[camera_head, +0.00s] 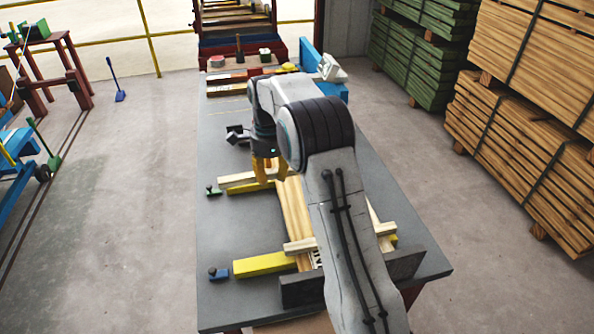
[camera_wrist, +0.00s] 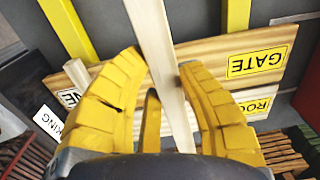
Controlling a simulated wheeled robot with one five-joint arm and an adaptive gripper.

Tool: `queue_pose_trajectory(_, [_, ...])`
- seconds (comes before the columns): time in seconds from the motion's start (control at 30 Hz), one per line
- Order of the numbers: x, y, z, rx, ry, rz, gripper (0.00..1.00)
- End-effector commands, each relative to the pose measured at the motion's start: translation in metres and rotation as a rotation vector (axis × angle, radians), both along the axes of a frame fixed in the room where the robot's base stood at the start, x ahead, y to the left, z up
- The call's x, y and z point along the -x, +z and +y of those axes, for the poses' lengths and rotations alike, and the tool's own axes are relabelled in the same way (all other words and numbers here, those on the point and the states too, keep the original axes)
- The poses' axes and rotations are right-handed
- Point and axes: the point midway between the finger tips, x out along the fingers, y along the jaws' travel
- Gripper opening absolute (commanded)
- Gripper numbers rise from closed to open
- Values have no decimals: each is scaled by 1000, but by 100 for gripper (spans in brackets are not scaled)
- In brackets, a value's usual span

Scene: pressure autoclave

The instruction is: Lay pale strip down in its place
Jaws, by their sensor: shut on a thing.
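My gripper (camera_head: 268,170) has yellow fingers, also in the wrist view (camera_wrist: 168,95), and is shut on a pale strip (camera_wrist: 160,55). The strip runs lengthwise between the fingers, crossing over wooden boards (camera_wrist: 205,60). In the head view the held strip (camera_head: 235,179) sticks out left of my gripper, near the far yellow bar (camera_head: 247,188). I cannot tell whether it touches the boards below. Another pale strip (camera_head: 298,246) lies across the boards near a nearer yellow bar (camera_head: 265,263). My arm hides part of the boards.
The boards carry yellow labels such as GATE (camera_wrist: 257,62). A dark upright plate (camera_head: 300,290) stands at the table's near end. A blue block (camera_head: 218,274) and a green one (camera_head: 213,192) sit left of the bars. The grey table (camera_head: 225,230) is bare at left.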

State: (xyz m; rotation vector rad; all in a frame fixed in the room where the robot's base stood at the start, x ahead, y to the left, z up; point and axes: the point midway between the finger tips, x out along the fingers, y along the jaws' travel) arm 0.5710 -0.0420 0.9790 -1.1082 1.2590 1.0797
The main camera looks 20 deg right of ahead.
Motion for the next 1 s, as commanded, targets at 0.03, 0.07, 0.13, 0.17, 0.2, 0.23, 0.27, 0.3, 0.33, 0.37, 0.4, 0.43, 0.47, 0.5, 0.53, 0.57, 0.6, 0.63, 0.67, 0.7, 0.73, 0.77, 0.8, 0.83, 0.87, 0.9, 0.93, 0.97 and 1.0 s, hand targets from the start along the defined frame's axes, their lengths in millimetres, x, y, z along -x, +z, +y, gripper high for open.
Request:
queue_pose_trajectory(0.03, [-1, 1, -2, 0, -18, -1, 0])
queue_pose_trajectory(0.07, [-2, 0, -3, -1, -28, 0, 0])
queue_pose_trajectory(0.13, [-6, -1, -7, -1, -44, -1, 0])
queue_pose_trajectory(0.17, [-8, -3, -10, -1, -48, 0, 0])
queue_pose_trajectory(0.2, [-12, -6, -15, 0, -52, 1, 0])
queue_pose_trajectory(0.23, [-15, -9, -18, 0, -53, 1, 0])
queue_pose_trajectory(0.27, [-18, -12, -22, 0, -53, 1, 0])
queue_pose_trajectory(0.3, [-23, -16, -28, 0, -54, 1, 0])
queue_pose_trajectory(0.33, [-27, -19, -32, 0, -55, 1, 0])
queue_pose_trajectory(0.37, [-30, -23, -37, 1, -54, 1, 0])
queue_pose_trajectory(0.4, [-35, -27, -42, 1, -52, 1, 0])
queue_pose_trajectory(0.43, [-39, -29, -45, 1, -52, 1, 0])
queue_pose_trajectory(0.47, [-42, -32, -49, 1, -53, 1, 0])
queue_pose_trajectory(0.5, [-46, -37, -54, 1, -53, 1, 0])
queue_pose_trajectory(0.53, [-49, -40, -58, 1, -52, 0, 0])
queue_pose_trajectory(0.57, [-52, -41, -60, 1, -50, -1, 0])
queue_pose_trajectory(0.6, [-55, -44, -64, 2, -50, 0, 0])
queue_pose_trajectory(0.63, [-57, -46, -67, 2, -50, 0, 0])
queue_pose_trajectory(0.67, [-59, -49, -70, 2, -51, -1, 0])
queue_pose_trajectory(0.7, [-62, -52, -73, 2, -51, -1, 0])
queue_pose_trajectory(0.73, [-64, -53, -75, 2, -50, -1, 0])
queue_pose_trajectory(0.77, [-66, -54, -77, 2, -50, 0, 0])
queue_pose_trajectory(0.8, [-68, -56, -79, 2, -49, -1, 0])
queue_pose_trajectory(0.83, [-70, -57, -80, 2, -49, -2, 0])
queue_pose_trajectory(0.87, [-71, -58, -81, 2, -49, -2, 0])
queue_pose_trajectory(0.9, [-72, -60, -83, 2, -48, -1, 0])
queue_pose_trajectory(0.93, [-73, -60, -84, 2, -48, -1, 0])
queue_pose_trajectory(0.97, [-74, -62, -85, 2, -48, -1, 0])
queue_pose_trajectory(1.0, [-75, -63, -87, 2, -49, -2, 0])
